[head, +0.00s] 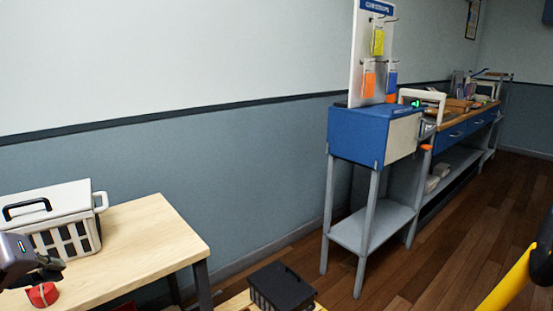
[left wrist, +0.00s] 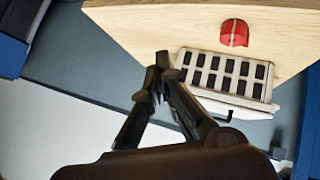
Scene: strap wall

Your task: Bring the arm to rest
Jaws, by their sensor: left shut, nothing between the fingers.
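My left gripper (head: 42,272) enters the head view at the lower left edge, over the wooden table. It also shows in the left wrist view (left wrist: 160,72), where its fingertips come together with nothing between them. My right gripper does not show in either view. A white slotted basket with a black handle (head: 62,218) stands on the table, beyond the gripper. The basket also shows in the left wrist view (left wrist: 228,80). A red round object (head: 42,294) lies on the table just below the gripper in the head view; it shows near the basket in the left wrist view (left wrist: 234,32).
The wooden table (head: 145,235) has bare room right of the basket. A black crate (head: 281,287) sits low at the bottom middle. A blue cabinet (head: 357,136) with a hook display board (head: 358,50) stands by the wall. A yellow bar (head: 503,283) shows at right. Wooden floor (head: 440,255) is open.

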